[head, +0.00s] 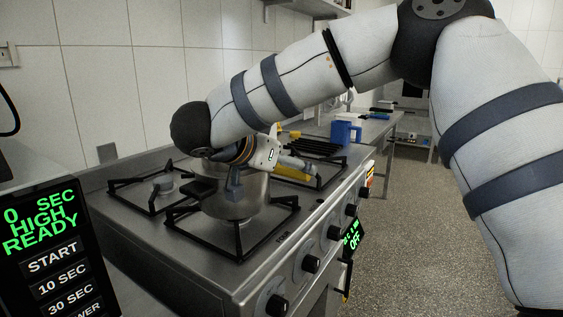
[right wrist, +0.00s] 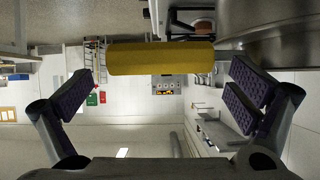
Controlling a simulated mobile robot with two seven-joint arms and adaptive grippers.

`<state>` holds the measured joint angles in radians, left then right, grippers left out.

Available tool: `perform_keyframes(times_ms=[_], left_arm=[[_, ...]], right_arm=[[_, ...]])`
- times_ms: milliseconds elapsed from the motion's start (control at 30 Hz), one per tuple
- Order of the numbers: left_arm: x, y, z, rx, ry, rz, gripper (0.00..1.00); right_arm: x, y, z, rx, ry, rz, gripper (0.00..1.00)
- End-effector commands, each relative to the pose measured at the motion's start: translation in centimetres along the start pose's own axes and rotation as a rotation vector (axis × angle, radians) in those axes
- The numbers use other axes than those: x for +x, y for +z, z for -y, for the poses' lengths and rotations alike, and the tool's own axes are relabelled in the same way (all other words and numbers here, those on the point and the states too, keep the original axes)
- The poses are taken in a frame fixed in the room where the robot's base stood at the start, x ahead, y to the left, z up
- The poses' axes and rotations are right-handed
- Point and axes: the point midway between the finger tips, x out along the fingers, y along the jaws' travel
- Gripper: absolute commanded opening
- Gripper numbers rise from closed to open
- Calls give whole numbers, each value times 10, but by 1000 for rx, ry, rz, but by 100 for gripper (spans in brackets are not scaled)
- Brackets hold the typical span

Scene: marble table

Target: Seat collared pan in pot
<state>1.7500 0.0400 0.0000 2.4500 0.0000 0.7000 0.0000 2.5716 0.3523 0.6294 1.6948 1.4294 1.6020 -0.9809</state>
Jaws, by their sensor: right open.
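A steel pot (head: 235,203) stands on the front burner in the head view, partly hidden by my right arm and gripper. My right gripper (head: 268,174) is over its right side. In the right wrist view its fingers (right wrist: 163,78) are spread apart. Yellow also shows beside the gripper in the head view (head: 292,172). Steel round ware (right wrist: 285,35) fills the wrist view's upper right. I cannot tell pan from pot there, or whether one sits inside the other. My left gripper is out of view.
The stove (head: 190,262) has black grates and front knobs (head: 311,264). A microwave panel (head: 45,250) stands close at the left. A blue container (head: 345,131) is on the counter beyond. Open floor (head: 430,230) lies to the right.

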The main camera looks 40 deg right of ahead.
Motion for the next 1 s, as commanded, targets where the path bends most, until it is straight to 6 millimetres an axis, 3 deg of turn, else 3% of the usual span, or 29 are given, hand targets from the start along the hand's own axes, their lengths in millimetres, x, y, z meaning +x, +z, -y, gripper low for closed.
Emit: perform_keyframes(times_ms=[167,500,600,733,1000], left_arm=[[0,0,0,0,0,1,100],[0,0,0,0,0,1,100],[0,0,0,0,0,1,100],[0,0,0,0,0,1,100],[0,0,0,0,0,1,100]], right_arm=[[-8,1,0,-4,0,0,100],[-94,0,1,-1,-3,-2,100],[-110,0,0,0,-2,-1,100],[-119,0,0,-1,1,-1,100],[-120,0,0,-1,1,0,100]])
